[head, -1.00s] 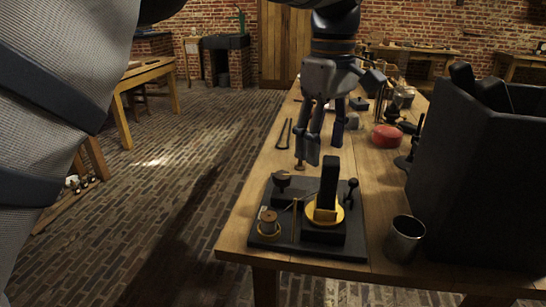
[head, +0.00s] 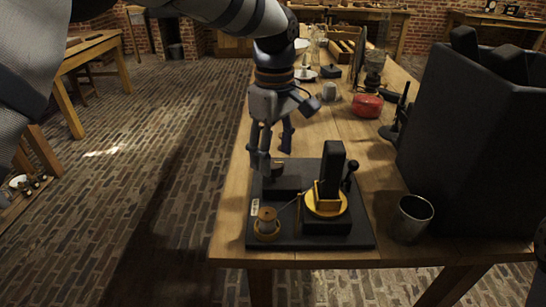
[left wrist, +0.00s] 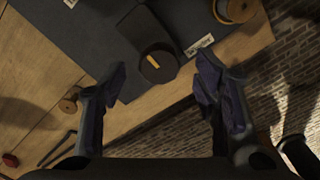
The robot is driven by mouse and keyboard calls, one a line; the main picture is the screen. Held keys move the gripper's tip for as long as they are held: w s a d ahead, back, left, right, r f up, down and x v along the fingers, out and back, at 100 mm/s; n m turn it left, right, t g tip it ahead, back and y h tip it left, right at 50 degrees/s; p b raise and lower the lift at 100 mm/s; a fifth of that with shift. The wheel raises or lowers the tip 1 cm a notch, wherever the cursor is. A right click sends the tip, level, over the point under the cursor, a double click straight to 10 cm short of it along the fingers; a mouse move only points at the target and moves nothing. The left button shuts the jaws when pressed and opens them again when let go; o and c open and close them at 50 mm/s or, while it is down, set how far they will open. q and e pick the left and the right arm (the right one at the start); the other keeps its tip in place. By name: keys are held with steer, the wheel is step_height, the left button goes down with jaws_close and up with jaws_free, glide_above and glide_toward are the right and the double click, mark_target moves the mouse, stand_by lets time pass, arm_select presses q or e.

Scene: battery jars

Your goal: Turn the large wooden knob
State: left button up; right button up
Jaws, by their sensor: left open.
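A black device board (head: 350,238) lies on the wooden table. A round wooden piece (head: 267,215) stands in a brass ring at its front left; in the left wrist view it is at the top right (left wrist: 238,10). A dark round knob with a yellow line (left wrist: 158,62) is on the board's left part, just ahead of my fingertips in the left wrist view. My left gripper (head: 273,150) is open and empty over that part, partly covering the dark knob (head: 277,170) in the head view. I cannot tell for sure which is the large wooden knob.
A black upright block on a brass disc (head: 326,203) stands on the board's right. A metal cup (head: 411,217) and a big dark box (head: 470,150) are further right. A red round object (head: 367,106) lies behind. The floor left of the table is clear.

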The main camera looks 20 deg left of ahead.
arm_select(q)
steer(key=shift+f, duration=1)
steer(key=c, duration=1.1)
steer(key=shift+c, duration=0.2)
